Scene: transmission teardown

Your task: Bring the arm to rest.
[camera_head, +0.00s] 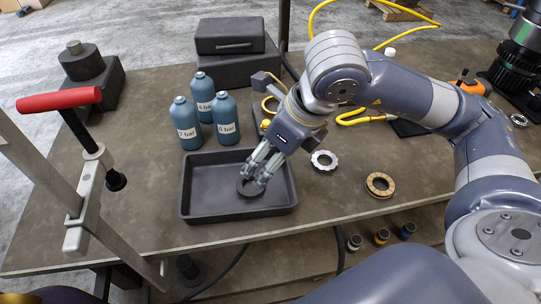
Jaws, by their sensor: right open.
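My right gripper (262,167) reaches down over the black tray (205,210) on the table. It is open, with its fingertips close above a dark ring (250,188) that lies in the tray. I cannot tell whether the fingertips touch the ring. My right arm comes in from the right and bends down to the tray. My left gripper does not show.
Several blue bottles (225,118) stand behind the tray, with black cases (230,37) behind them. A silver toothed ring (324,160) and a brass ring (380,184) lie right of the tray. A red-handled clamp (60,99) stands at the left. A yellow hose (358,119) lies behind my arm.

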